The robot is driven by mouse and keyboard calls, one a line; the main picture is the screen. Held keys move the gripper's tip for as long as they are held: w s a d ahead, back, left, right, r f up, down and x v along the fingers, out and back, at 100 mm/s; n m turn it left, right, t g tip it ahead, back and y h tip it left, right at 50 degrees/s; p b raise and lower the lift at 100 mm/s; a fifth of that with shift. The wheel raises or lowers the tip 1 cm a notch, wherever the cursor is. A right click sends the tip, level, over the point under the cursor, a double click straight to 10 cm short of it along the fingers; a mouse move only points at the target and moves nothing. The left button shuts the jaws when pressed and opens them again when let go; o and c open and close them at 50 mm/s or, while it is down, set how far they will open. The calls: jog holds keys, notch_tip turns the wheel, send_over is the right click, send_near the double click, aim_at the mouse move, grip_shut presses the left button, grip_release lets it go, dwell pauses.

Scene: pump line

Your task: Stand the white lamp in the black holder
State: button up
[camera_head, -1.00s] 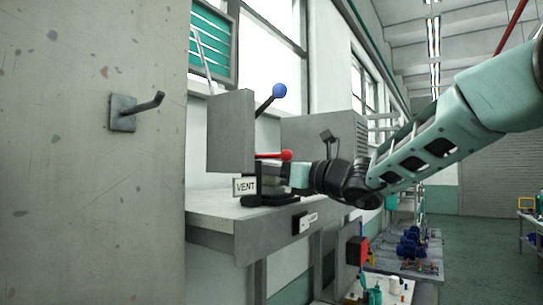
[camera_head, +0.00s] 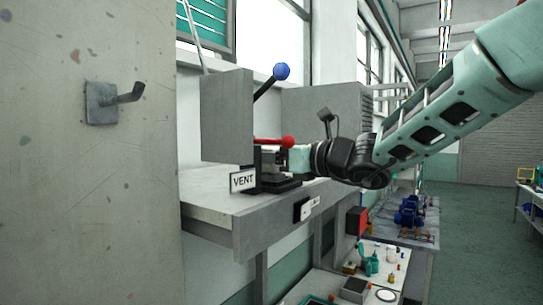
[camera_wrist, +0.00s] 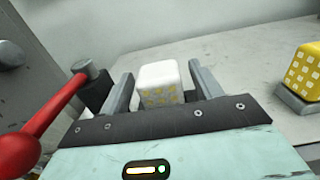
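The white lamp (camera_wrist: 160,84), a pale block with yellowish squares on its face, shows in the wrist view between the two fingers of my gripper (camera_wrist: 163,82). A narrow gap seems to show on each side of it, so the fingers look open around it. In the head view my gripper (camera_head: 298,159) is at the bench, just below the red lever's ball, and the lamp cannot be made out there. A black base (camera_head: 277,185) is on the bench behind the VENT sign; I cannot tell whether it is the black holder. What is under the lamp is hidden.
A red lever (camera_wrist: 42,118) is close to the left finger. A yellow lamp (camera_wrist: 304,68) is in a grey mount (camera_wrist: 297,106) at right. The blue-knobbed lever (camera_head: 281,71), grey upright panel (camera_head: 227,116) and VENT sign (camera_head: 242,180) are near my gripper. The bench top behind is bare.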

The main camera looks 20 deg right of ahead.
jog(key=shift+r, duration=0.2)
jog(key=b+v, duration=0.5)
jog(key=v, duration=0.7)
jog(key=shift+f, duration=0.1)
